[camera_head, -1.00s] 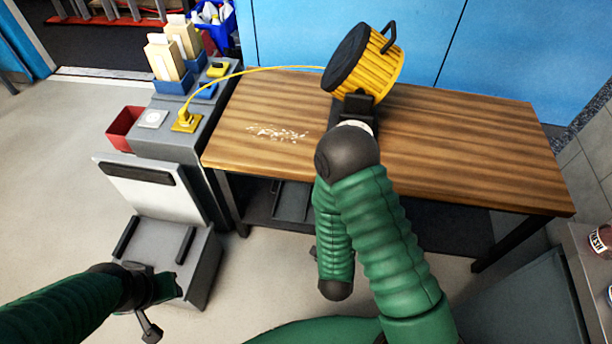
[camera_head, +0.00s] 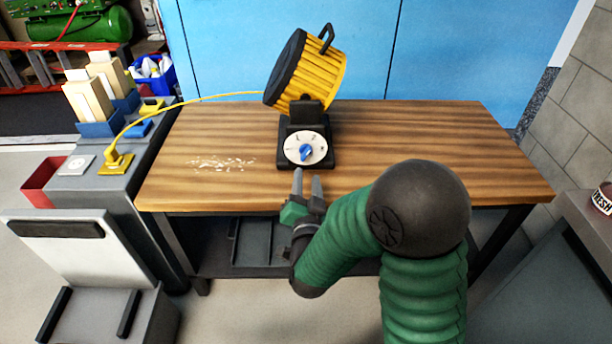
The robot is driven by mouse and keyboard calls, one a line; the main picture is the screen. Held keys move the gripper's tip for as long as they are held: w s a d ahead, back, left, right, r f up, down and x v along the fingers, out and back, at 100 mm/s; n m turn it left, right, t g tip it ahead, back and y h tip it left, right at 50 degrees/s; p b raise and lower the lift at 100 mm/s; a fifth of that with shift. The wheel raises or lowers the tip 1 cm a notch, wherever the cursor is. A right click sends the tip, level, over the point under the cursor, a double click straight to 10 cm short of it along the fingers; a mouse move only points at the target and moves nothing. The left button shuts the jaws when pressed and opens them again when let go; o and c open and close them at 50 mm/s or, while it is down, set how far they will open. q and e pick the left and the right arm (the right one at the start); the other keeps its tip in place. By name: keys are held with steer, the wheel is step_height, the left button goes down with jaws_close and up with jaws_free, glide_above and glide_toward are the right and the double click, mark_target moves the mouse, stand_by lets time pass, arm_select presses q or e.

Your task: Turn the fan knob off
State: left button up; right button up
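The yellow fan (camera_head: 318,77) stands on a black base on the wooden table (camera_head: 420,150), tilted, with a black handle on top. Its white dial (camera_head: 318,149) faces me and carries a blue knob (camera_head: 306,152). The marks on the dial are too small to read surely. My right gripper (camera_head: 307,176) is just in front of the dial, its two grey fingers pointing at it with a gap between them. It is open and empty, and it looks apart from the knob. My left gripper is out of view.
A yellow cord runs from the fan to a yellow plug (camera_head: 115,163) on the grey cabinet at the left. White crumbs (camera_head: 221,163) lie on the table left of the fan. The table's right side is clear. A grey counter with a jar (camera_head: 603,198) stands at the right.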

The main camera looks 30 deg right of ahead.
mark_target(306, 157)
steer(key=p+x, duration=0.1)
steer(key=x, duration=0.7)
steer(key=shift+w, duration=0.25)
jaws_close()
